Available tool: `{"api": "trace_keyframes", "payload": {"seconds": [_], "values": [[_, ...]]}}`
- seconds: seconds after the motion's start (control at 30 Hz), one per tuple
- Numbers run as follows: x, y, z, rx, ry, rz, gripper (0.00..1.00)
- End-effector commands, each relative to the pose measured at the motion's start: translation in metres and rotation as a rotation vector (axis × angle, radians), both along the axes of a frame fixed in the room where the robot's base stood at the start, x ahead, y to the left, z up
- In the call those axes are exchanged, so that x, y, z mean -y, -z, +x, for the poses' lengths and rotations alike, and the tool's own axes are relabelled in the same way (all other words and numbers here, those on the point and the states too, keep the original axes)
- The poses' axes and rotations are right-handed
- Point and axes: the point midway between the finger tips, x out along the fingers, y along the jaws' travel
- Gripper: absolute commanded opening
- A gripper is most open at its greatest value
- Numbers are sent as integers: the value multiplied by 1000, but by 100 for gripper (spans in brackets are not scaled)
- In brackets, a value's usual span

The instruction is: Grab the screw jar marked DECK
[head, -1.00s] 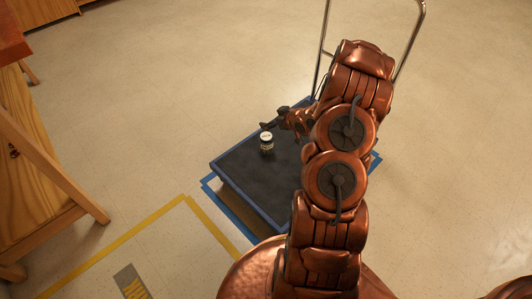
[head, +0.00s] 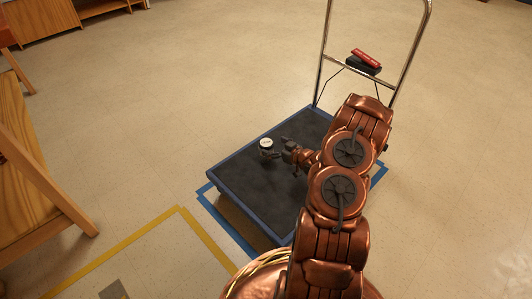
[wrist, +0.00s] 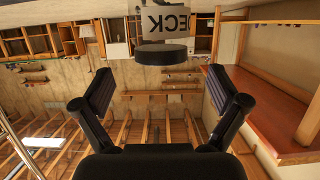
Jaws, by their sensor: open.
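The jar marked DECK (head: 265,143) stands on the dark deck of the blue-edged platform trolley (head: 240,185). In the head view its pale top shows, and dark gripper parts cover some of its lower side. In the wrist view the jar (wrist: 167,52) appears upside down at the top, cut off by the frame edge, with a dark lid and a pale label whose letters ECK are readable. My gripper (head: 273,153) is close beside the jar. Its two fingers (wrist: 158,88) are spread wide and empty, with the jar ahead of the gap between them.
The trolley's metal handle (head: 326,45) rises at the back right, with a red and black item (head: 365,61) at its crossbar. A wooden bench (head: 35,165) stands at the left. The deck around the jar is otherwise clear.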

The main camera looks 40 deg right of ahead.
Motion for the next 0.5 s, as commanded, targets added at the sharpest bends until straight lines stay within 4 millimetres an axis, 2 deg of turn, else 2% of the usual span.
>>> {"api": "trace_keyframes", "payload": {"seconds": [0.3, 0.5], "values": [[-7, 14, 33, -1, -3, -2, 97], [-8, 16, 45, -1, -1, -2, 97]]}}
